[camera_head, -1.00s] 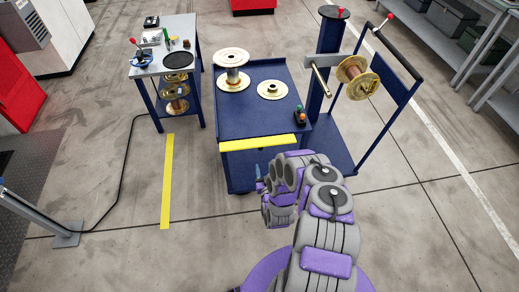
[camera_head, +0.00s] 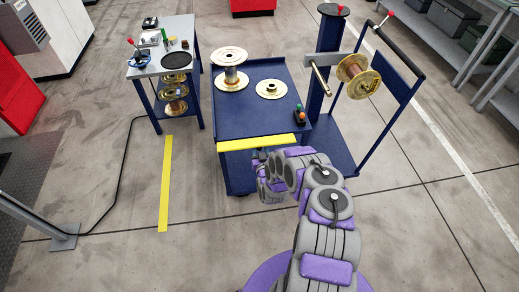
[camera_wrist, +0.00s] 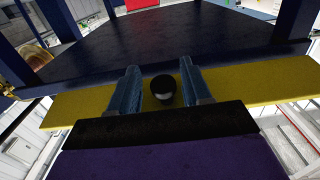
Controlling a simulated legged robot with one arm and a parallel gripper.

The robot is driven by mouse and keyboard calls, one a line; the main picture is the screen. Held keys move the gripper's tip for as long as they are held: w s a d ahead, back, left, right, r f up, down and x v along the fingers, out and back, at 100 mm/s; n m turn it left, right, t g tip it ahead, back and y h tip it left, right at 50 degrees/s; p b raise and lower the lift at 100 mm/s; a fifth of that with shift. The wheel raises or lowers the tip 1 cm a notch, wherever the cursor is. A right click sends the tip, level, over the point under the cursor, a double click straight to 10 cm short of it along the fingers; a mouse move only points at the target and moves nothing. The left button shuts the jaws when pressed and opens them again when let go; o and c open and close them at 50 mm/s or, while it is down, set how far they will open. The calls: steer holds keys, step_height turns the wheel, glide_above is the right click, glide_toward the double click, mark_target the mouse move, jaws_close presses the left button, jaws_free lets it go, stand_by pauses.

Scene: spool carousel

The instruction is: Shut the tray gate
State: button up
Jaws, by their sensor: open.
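The tray gate appears to be the yellow bar (camera_head: 256,144) along the front edge of the blue cart top (camera_head: 235,117). In the wrist view the yellow bar (camera_wrist: 265,83) runs across the picture, with the dark blue cart surface (camera_wrist: 190,35) beyond it. A round black knob (camera_wrist: 163,89) shows in front of the bar. My gripper (camera_wrist: 162,85) is open, with one blue finger on each side of the knob. I cannot tell whether either finger touches it. In the head view my gripper (camera_head: 258,155) is just below the bar, partly hidden by my arm.
The cart carries an upright spool (camera_head: 232,75), a flat flange (camera_head: 271,89) and a small button box (camera_head: 299,116). A blue post stand with a copper spool (camera_head: 356,78) stands to the right. A side table (camera_head: 160,68) is at left. The floor in front is clear.

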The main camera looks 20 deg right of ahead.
steer(key=shift+a, duration=0.15)
jaws_close()
steer(key=shift+r, duration=0.15)
